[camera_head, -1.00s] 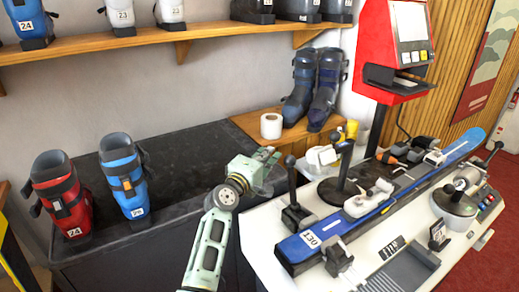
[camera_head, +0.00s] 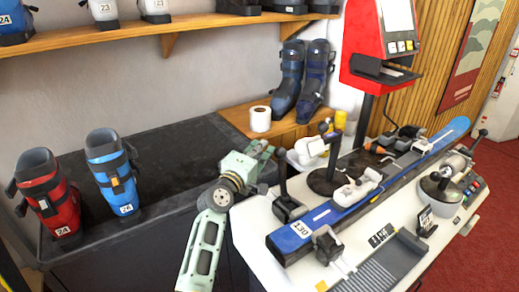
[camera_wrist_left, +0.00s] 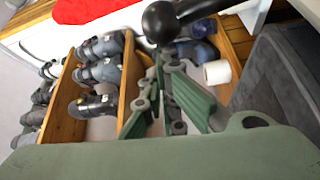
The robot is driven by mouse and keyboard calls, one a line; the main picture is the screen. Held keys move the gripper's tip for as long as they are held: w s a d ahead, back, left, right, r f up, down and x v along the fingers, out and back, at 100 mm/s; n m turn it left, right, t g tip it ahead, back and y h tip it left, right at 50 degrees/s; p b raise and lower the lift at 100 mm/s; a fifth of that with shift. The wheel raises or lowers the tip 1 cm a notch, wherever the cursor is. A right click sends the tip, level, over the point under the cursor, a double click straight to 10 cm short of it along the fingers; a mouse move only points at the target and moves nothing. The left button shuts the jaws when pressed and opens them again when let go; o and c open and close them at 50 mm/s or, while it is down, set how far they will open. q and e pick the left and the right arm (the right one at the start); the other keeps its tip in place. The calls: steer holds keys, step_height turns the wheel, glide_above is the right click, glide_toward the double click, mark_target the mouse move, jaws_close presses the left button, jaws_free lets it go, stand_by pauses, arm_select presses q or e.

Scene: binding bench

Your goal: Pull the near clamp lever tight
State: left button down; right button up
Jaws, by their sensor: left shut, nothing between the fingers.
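The near clamp lever is a dark upright lever with a black ball knob (camera_head: 281,156), rising from a block at the near end of the bench, beside the blue ski (camera_head: 330,215). My left gripper (camera_head: 264,165), pale green, is shut and empty just left of the knob, at about its height. I cannot tell whether they touch. In the left wrist view a black ball (camera_wrist_left: 160,22) on a dark rod shows large, just beyond the green fingers (camera_wrist_left: 172,100). My right gripper is not in view.
The white bench (camera_head: 262,232) carries the ski, a dark round-based stand (camera_head: 325,180) and a grey clamp block (camera_head: 328,242). A red machine (camera_head: 380,45) stands behind. Red and blue boots (camera_head: 115,175) stand left on a dark counter (camera_head: 165,165), whose middle is clear.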

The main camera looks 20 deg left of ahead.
arm_select(q)
steer(key=s+d+r+m+t+h+b, duration=0.1)
steer(key=s+d+m+t+h+b, duration=0.1)
steer(key=s+d+m+b, duration=0.3)
steer(key=shift+s+d+r+m+b, duration=0.15)
steer(key=shift+s+d+m+b, duration=0.3)
steer(key=shift+d, duration=0.75)
steer(key=shift+w, duration=0.15)
